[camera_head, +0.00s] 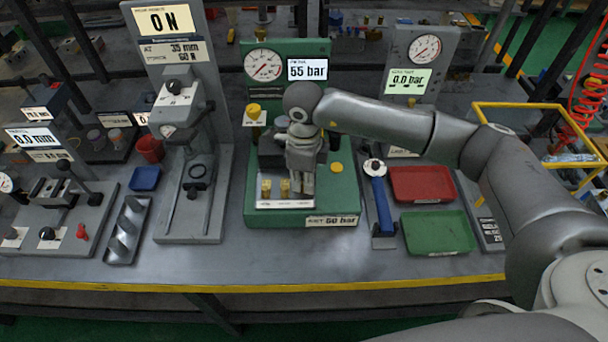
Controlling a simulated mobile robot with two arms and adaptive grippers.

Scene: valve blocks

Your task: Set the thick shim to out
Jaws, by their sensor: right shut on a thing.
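A green test stand (345,197) in the middle of the bench has a pale shim rack (285,204) at its front. Two brass pieces, a left one (266,189) and a middle one (284,188), stand upright in the rack. My right gripper (303,188) points down over the right end of this row, right of the brass pieces. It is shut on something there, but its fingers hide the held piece. I cannot tell by sight which piece is the thick shim. My left gripper is not in view.
The stand has a gauge (264,65) and a display (308,69) reading 55 bar. To the right lie a blue-handled tool (380,200), a red tray (421,184) and a green tray (437,232). A grey press (190,225) stands left. The bench front is clear.

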